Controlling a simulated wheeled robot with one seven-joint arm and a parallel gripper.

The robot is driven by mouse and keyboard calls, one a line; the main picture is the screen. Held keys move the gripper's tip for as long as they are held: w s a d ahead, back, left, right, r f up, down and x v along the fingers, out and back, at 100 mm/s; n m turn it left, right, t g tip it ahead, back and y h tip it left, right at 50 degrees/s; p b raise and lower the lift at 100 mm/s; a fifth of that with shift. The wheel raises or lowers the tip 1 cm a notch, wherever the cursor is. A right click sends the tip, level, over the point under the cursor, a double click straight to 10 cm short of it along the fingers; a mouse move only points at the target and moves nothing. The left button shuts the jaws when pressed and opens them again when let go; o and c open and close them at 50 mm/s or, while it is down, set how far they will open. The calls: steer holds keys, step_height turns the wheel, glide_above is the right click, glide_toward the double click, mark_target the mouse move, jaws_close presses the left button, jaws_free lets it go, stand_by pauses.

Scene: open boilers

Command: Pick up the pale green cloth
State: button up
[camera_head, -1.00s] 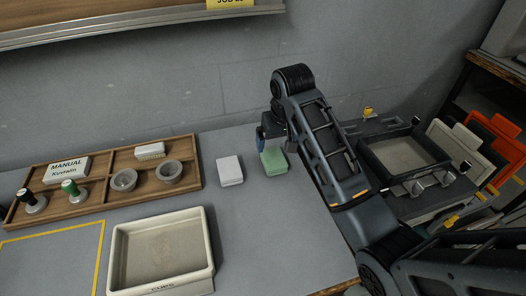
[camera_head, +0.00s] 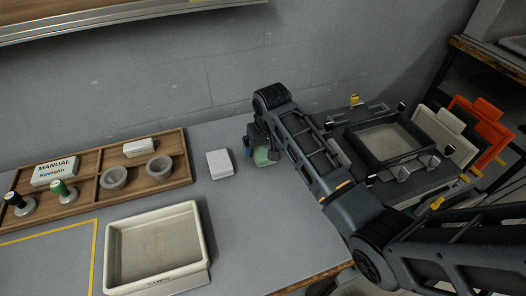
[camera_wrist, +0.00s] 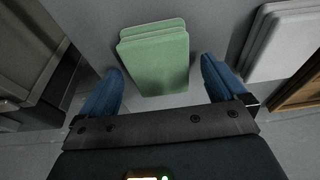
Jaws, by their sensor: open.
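The pale green cloth (camera_wrist: 158,62) lies folded flat on the grey tabletop. In the wrist view it sits between and just beyond the two blue fingertips of my gripper (camera_wrist: 162,80). The fingers are spread open, with a gap between each finger and the cloth's sides. In the head view my gripper (camera_head: 256,150) hangs down over the cloth (camera_head: 263,157), and my arm hides part of it.
A folded white cloth (camera_head: 220,164) lies just left of the green one. Further left are a wooden tray (camera_head: 84,199) with cups and stampers and a cream bin (camera_head: 197,236). A dark machine with a grey basin (camera_head: 352,141) stands on the right.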

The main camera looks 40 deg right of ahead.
mark_target(263, 149)
steer(key=shift+f, duration=0.2)
stand_by(0.5)
steer(key=c, duration=1.2)
step_height(263, 149, up, 4)
steer(key=shift+w+r, duration=0.1)
steer(key=s+d+r+b, duration=0.1)
steer(key=s+d+r, duration=0.6)
steer(key=s+d, duration=0.1)
steer(key=shift+d+r+b, duration=0.15)
steer(key=shift+d+b, duration=0.2)
